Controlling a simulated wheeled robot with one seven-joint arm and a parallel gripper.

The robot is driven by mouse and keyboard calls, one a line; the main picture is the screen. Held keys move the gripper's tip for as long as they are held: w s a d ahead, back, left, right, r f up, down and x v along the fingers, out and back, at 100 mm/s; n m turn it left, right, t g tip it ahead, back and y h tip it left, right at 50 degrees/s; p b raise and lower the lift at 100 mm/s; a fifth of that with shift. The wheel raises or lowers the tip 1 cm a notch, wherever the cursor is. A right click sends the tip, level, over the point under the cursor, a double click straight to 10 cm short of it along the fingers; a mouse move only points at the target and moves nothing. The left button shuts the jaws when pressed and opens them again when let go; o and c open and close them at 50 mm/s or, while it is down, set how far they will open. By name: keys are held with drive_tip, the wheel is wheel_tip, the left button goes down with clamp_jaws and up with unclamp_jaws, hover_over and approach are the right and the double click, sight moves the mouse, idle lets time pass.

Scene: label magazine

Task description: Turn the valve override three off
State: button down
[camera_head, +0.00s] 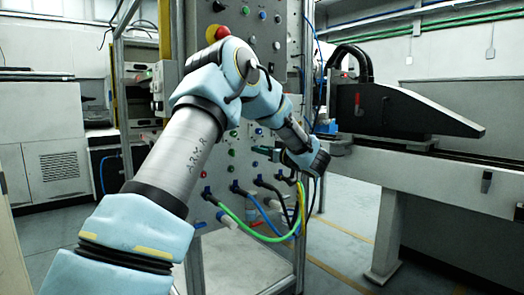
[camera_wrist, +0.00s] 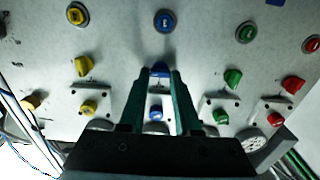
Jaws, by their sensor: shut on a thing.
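My gripper (camera_wrist: 160,73) points at the panel with its two dark green fingers on either side of a blue knob (camera_wrist: 159,67). It is shut on this knob, and the fingers partly cover it. The labels are too small to read, so I cannot tell which knob is valve override three. A yellow knob (camera_wrist: 84,67) is to the left, and a green knob (camera_wrist: 233,78) and a red knob (camera_wrist: 293,85) are to the right. In the head view my arm reaches across the grey control panel (camera_head: 212,150), and the gripped knob is not clear there.
Round blue (camera_wrist: 165,21), yellow (camera_wrist: 77,14) and green (camera_wrist: 245,33) controls sit farther up in the wrist view. Lower knobs sit close by the fingers. Coloured cables (camera_head: 262,232) hang from the panel's lower part. A black machine (camera_head: 395,110) stands at right.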

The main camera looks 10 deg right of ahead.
drive_tip(key=shift+n, duration=0.4)
drive_tip(key=n+b, duration=0.4)
drive_tip(key=n, duration=0.1)
drive_tip(key=n+b, duration=0.4)
drive_tip(key=n, duration=0.2)
drive_tip(key=n+b, duration=0.4)
drive_tip(key=n, duration=0.2)
drive_tip(key=shift+s+a+f, duration=0.1)
drive_tip(key=shift+a+f, duration=0.05)
drive_tip(key=shift+f, duration=0.15)
drive_tip(key=shift+r+b, duration=0.1)
drive_tip(key=shift+b, duration=0.2)
drive_tip(key=c, duration=0.6)
unclamp_jaws()
drive_tip(key=p+v, duration=0.2)
drive_tip(key=v, duration=0.8)
drive_tip(key=shift+s, duration=0.35)
